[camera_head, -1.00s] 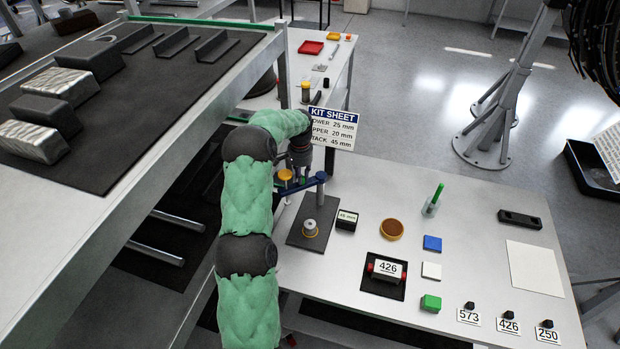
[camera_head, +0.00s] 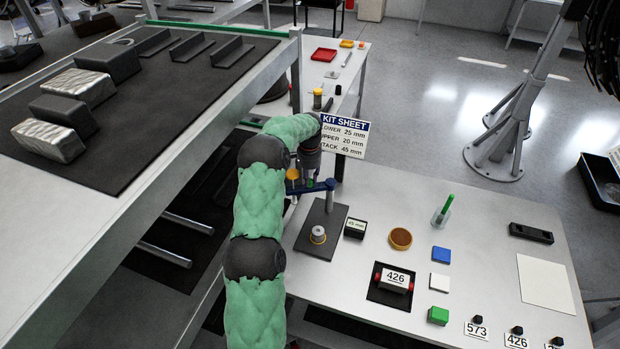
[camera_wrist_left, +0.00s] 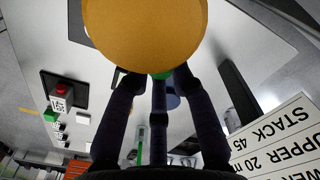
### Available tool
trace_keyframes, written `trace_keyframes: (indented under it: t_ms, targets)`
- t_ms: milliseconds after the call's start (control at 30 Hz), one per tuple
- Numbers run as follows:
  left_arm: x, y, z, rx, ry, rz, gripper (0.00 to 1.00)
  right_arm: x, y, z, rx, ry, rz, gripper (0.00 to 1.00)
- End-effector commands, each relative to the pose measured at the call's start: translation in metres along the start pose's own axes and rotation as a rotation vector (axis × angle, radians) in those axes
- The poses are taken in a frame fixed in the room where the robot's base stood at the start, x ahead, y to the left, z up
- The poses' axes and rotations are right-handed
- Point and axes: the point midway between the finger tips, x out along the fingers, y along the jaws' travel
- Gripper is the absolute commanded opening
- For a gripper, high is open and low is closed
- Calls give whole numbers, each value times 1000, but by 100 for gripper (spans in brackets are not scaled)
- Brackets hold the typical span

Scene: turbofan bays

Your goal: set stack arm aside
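The stack arm (camera_head: 314,187) is a blue bar on a grey upright post (camera_head: 330,200), with a yellow disc (camera_head: 292,174) at its left end. It stands at the back of a dark plate (camera_head: 322,215). My left gripper (camera_head: 308,182) is down at the bar, close beside the disc. In the left wrist view the yellow disc (camera_wrist_left: 147,30) fills the top, and the dark fingers (camera_wrist_left: 158,85) reach to its lower edge, near a green part. Whether they touch or grip anything is unclear. My right gripper is out of view.
A small metal stack (camera_head: 318,235) sits on the plate. The kit sheet sign (camera_head: 344,135) stands close behind my gripper. A shelf (camera_head: 80,225) flanks my arm on the left.

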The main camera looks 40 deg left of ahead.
Motion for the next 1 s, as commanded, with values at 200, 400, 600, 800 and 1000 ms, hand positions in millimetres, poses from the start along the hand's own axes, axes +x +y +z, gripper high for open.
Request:
trace_keyframes:
  t_ms: [200,400,600,800,1000]
  targets:
    - [2,-1,2,-2,-5,0,47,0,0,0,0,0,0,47]
    - [0,0,1,-1,-2,-1,47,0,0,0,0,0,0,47]
    - [-17,-1,0,-2,1,-3,47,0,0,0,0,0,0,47]
    - [-55,-2,1,-2,1,-3,47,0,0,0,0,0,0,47]
    - [-92,-2,1,-3,0,-3,47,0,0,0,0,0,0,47]
